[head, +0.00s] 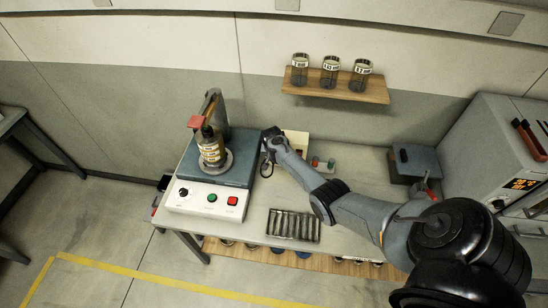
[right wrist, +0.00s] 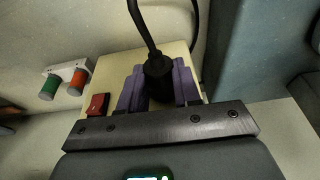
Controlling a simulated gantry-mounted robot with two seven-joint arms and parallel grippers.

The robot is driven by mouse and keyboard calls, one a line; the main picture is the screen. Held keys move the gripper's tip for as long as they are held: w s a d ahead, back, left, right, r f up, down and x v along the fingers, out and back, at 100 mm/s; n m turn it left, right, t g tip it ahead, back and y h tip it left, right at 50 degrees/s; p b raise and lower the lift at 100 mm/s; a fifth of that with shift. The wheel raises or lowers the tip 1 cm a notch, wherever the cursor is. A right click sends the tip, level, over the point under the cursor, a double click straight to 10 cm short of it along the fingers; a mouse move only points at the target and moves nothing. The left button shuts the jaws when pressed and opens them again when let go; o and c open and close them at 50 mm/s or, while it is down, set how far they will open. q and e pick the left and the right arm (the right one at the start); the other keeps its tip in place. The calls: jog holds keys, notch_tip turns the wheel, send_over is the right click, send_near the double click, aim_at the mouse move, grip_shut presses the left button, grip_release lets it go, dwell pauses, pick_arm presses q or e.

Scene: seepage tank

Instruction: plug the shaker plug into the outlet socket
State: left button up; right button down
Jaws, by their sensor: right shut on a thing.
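The shaker plug (right wrist: 158,82) is black, with a thick black cable rising from its back in the right wrist view. My right gripper (right wrist: 160,72) is shut on it, one purple finger on each side. The outlet socket (right wrist: 112,66) is a cream box with a red switch (right wrist: 97,104), directly behind the plug and fingers. The plug's front end is hidden, so I cannot tell whether it is in the socket. In the head view my right gripper (head: 270,137) is beside the cream outlet (head: 298,139), between it and the shaker (head: 207,203). My left gripper is not in view.
A bottle (head: 211,148) stands on the shaker, close left of my right gripper. A dark cable loop (head: 267,168) hangs by the shaker's edge. A red-and-green-capped holder (head: 322,164), a tube rack (head: 293,225) and a grey box (head: 415,160) are on the bench. Jars stand on a wall shelf (head: 350,92).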

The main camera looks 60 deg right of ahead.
jog(key=shift+w+d, duration=0.1)
dwell(0.4)
jog(key=c, duration=0.7)
grip_release()
jog(key=shift+r, duration=0.15)
jog(key=shift+p+v, duration=1.15)
jog(key=shift+p, duration=0.45)
jog(key=shift+p+v, duration=1.75)
jog(key=shift+p, duration=0.45)
